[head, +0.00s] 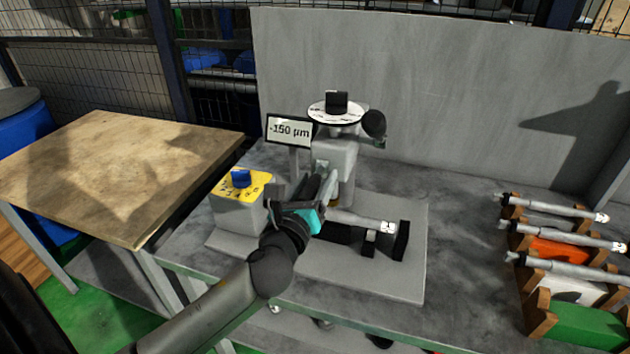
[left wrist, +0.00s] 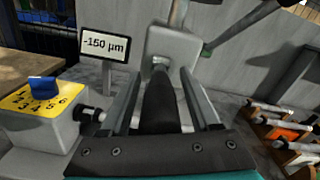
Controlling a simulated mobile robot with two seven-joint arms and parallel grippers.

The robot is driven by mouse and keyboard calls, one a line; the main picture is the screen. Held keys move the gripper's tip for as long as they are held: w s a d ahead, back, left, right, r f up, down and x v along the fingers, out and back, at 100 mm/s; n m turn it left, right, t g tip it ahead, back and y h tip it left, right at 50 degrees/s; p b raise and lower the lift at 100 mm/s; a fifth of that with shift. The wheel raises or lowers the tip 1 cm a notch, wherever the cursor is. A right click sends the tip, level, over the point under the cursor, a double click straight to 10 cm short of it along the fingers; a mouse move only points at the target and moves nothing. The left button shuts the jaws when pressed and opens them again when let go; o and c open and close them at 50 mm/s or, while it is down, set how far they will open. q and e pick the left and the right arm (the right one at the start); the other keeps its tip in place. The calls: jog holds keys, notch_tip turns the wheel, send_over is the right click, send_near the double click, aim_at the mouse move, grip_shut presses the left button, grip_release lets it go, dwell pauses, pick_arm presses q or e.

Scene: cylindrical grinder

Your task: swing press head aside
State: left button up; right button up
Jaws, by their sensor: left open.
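The press head (head: 335,156) is a light grey block on the machine, below a white dial disc with a black knob (head: 337,103). It also shows in the left wrist view (left wrist: 174,42), with a thick black handle (left wrist: 160,108) sticking out of it towards the camera. My left gripper (head: 318,184) is in front of the head. In the left wrist view its two grey fingers lie on either side of the black handle, and the jaws are open. I cannot tell whether a finger touches the handle. My right gripper is not in view.
A yellow-topped control box with a blue knob (head: 240,179) and a display reading -150 µm (head: 290,131) stand on the left. A grey shaft (head: 362,222) lies by black supports below the head. Racked shafts (head: 555,236) are at right; a grey wall (head: 450,80) stands behind.

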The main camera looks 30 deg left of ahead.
pick_arm(q)
jog(key=shift+c, duration=0.4)
grip_shut()
dwell(0.9)
